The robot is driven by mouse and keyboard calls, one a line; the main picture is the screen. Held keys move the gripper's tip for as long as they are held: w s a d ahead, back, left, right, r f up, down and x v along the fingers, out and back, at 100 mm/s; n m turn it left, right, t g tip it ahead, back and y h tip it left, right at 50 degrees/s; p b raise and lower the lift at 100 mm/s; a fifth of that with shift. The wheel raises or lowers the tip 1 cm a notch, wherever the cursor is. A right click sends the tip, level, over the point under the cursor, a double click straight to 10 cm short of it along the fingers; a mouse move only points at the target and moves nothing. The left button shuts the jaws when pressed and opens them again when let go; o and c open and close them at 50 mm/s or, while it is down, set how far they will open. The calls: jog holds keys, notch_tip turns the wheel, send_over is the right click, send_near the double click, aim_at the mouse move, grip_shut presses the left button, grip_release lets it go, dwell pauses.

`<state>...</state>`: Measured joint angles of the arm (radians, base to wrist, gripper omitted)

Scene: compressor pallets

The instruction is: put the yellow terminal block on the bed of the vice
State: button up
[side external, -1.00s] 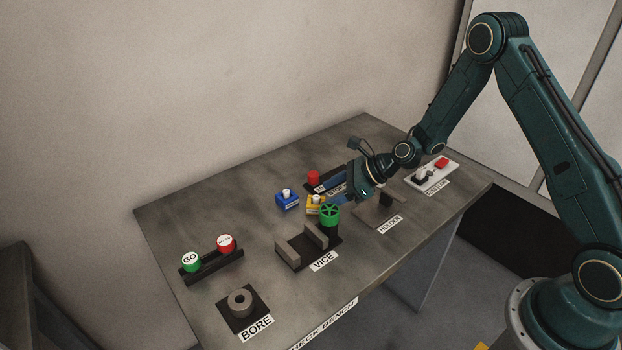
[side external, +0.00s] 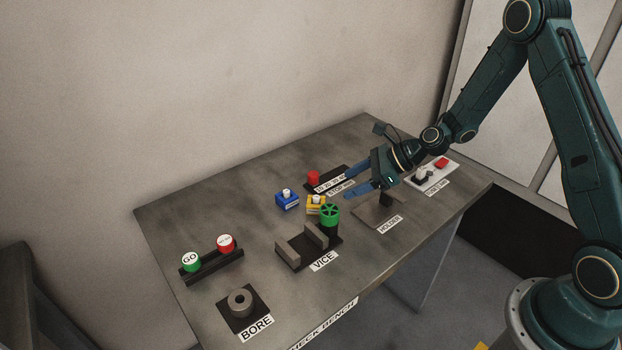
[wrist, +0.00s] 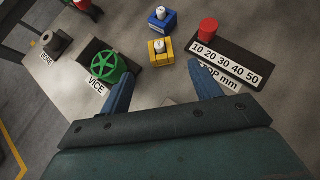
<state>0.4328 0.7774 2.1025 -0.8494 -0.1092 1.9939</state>
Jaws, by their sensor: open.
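The yellow terminal block (side external: 314,204), with a white top, stands on the bench just behind the vice's green handwheel, which partly hides it in the side view. In the wrist view the yellow block (wrist: 160,52) is ahead of my fingers, between their lines and apart from them. The vice (side external: 296,245) has two grey jaws on a dark base, with the bed bare between them. The green handwheel (side external: 329,215) is at its right end. My gripper (side external: 353,182) is open and empty, to the right of the yellow block. Its two blue fingers (wrist: 165,86) show in the wrist view.
A blue block (side external: 287,200) stands close behind the yellow one. A stop scale with a red cylinder (side external: 313,178) is behind my gripper. The holder (side external: 378,212), bore fixture (side external: 241,302) and GO button bar (side external: 211,264) are around.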

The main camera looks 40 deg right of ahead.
jog(key=s+a+r+n+g+h, duration=0.1)
jog(key=s+a+r+n+h, duration=0.1)
jog(key=s+r+n, duration=0.55)
jog(key=s+a+r+n+g+h, duration=0.15)
jog(key=s+r+n, duration=0.25)
jog(key=r+n, duration=0.55)
jog(key=s+d+r+n+h, duration=0.1)
jog(key=s+r+n+h, duration=0.1)
jog(key=s+n, duration=0.3)
jog(key=s+d+r+n+h, duration=0.2)
jog(key=s+r+n, duration=0.3)
jog(key=s, duration=0.8)
jog(key=shift+s+t, duration=0.3)
jog(key=shift+t, duration=0.05)
jog(key=shift+o, duration=0.5)
